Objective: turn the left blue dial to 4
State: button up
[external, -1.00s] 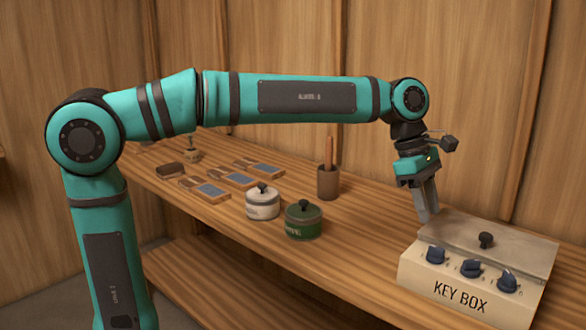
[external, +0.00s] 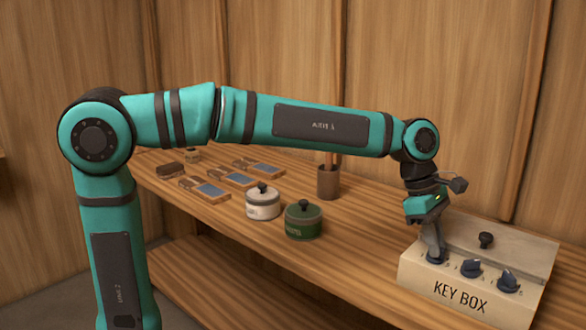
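The key box (external: 461,297) is a cream box with a lid and a dark knob on top, at the right end of the wooden bench. I cannot tell whether the fingers touch or clasp the dial. The number the left dial points to is too small to read.
A green pot (external: 304,222) and a white pot (external: 262,204) stand on the bench left of the box. Bare bench (external: 365,225) lies between the pots and the box.

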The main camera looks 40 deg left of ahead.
grip_shut()
jog(key=shift+m, duration=0.3)
jog(key=m+g, duration=0.1)
jog(key=m, duration=0.2)
jog(key=shift+w+m+g, duration=0.15)
jog(key=shift+m+g, duration=0.15)
jog(key=m+g, duration=0.1)
jog(key=m, duration=0.1)
jog(key=m+y, duration=0.1)
jog(key=m, duration=0.2)
jog(key=shift+w+d+m+g, duration=0.1)
jog(key=shift+d+m+g, duration=0.05)
jog(key=shift+m+g, duration=0.2)
jog(key=m+y, duration=0.1)
jog(key=m, duration=0.1)
jog(key=m+g+y, duration=0.1)
jog(key=m, duration=0.2)
jog(key=shift+w+d, duration=0.1)
jog(key=m+y, duration=0.2)
jog(key=m, duration=0.3)
jog(key=shift+d+m, duration=0.15)
jog(key=shift+m, duration=0.1)
